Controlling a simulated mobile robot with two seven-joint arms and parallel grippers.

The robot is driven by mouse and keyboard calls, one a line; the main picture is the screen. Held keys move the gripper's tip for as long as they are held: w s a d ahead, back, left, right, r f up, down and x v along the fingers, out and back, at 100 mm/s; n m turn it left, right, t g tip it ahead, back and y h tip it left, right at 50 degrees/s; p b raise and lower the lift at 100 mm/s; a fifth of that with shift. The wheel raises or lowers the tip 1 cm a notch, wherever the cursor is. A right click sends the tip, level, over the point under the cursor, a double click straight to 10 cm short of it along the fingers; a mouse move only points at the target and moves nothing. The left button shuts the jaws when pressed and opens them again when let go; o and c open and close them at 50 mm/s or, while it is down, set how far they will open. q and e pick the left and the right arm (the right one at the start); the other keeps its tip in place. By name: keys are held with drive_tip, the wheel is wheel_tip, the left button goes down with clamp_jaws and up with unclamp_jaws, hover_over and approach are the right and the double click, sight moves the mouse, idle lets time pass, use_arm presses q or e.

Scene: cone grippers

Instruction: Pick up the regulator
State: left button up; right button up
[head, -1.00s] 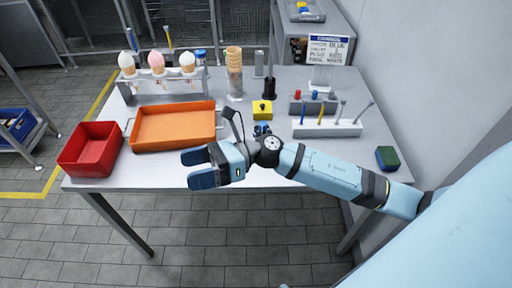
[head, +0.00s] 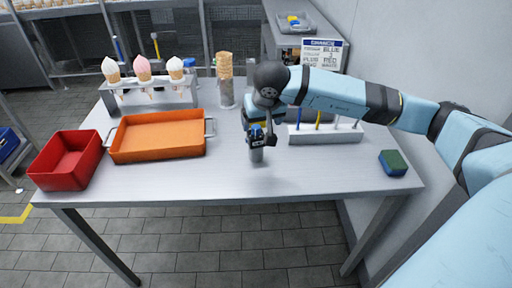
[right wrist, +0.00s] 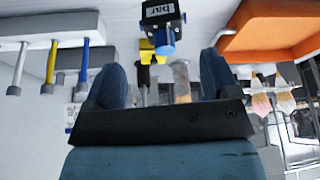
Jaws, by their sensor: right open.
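The regulator (head: 255,138) is a small dark and blue piece standing near the middle of the table. In the right wrist view it shows upside down as a dark body with a "bar" label (right wrist: 161,14) and a blue knob. My right gripper (right wrist: 164,75) is open, its two blue fingers apart with nothing between them. The regulator lies beyond the fingertips, roughly in line with the gap. In the head view my right wrist is right above and behind the regulator, and the fingers are hard to make out. My left gripper is not in view.
An orange tray (head: 158,153), a red bin (head: 67,160) and a rack of cones (head: 147,102) stand to the left. A tool holder (head: 325,136) and a sponge (head: 392,162) are to the right. The table's front is clear.

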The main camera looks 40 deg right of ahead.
sight(257, 134)
drive_tip(key=x, duration=0.9)
drive_tip(key=shift+w+a+f, duration=0.1)
drive_tip(key=shift+w+a, duration=0.05)
drive_tip(key=shift+w, duration=0.05)
drive_tip(key=shift+c, duration=0.5)
drive_tip(key=c, duration=1.1)
